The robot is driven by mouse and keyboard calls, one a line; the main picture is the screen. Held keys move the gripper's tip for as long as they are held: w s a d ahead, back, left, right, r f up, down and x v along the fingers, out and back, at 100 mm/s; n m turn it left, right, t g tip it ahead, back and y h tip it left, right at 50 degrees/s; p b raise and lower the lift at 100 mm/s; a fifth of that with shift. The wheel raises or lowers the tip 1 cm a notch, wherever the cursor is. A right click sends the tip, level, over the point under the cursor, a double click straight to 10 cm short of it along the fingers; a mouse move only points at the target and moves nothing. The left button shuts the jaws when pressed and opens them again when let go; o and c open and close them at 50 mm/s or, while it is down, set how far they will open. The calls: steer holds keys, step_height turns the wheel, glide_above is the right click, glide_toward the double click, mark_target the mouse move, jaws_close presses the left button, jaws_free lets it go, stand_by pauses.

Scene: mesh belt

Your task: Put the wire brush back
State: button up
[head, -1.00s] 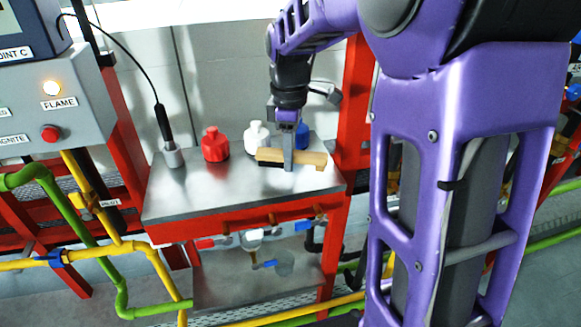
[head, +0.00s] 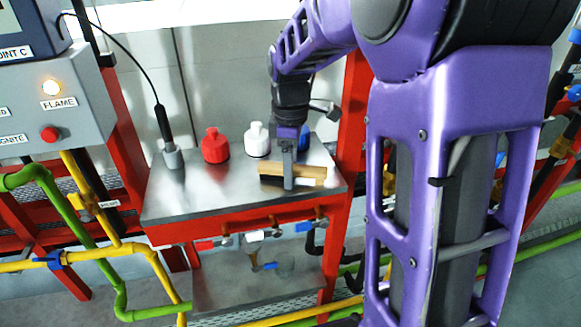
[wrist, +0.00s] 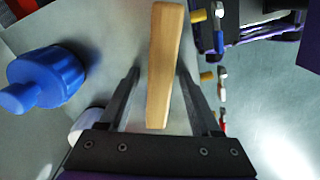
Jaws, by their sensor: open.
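The wire brush (head: 271,168) lies toward the front right of the metal tabletop (head: 205,197), its pale wooden back up and a dark strip of bristles below. My gripper (head: 289,183) is over its middle, pointing down, with one finger showing in front of the brush. In the wrist view the brush's wooden back (wrist: 163,62) runs between the two fingers of my gripper (wrist: 160,80), which stand apart with gaps on both sides. The bristles are hidden there. Whether the brush touches the tabletop is hard to tell.
A red bottle (head: 215,147), a white bottle (head: 257,141) and a blue bottle (wrist: 47,77) stand behind the brush. A small white object (head: 332,177) is at the brush's right end. A black probe (head: 163,125) stands in a holder at left. The tabletop's front left is clear.

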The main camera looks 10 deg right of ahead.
step_height(320, 180, up, 12)
steer(key=p, duration=0.2)
steer(key=shift+r, duration=0.2)
stand_by(0.3)
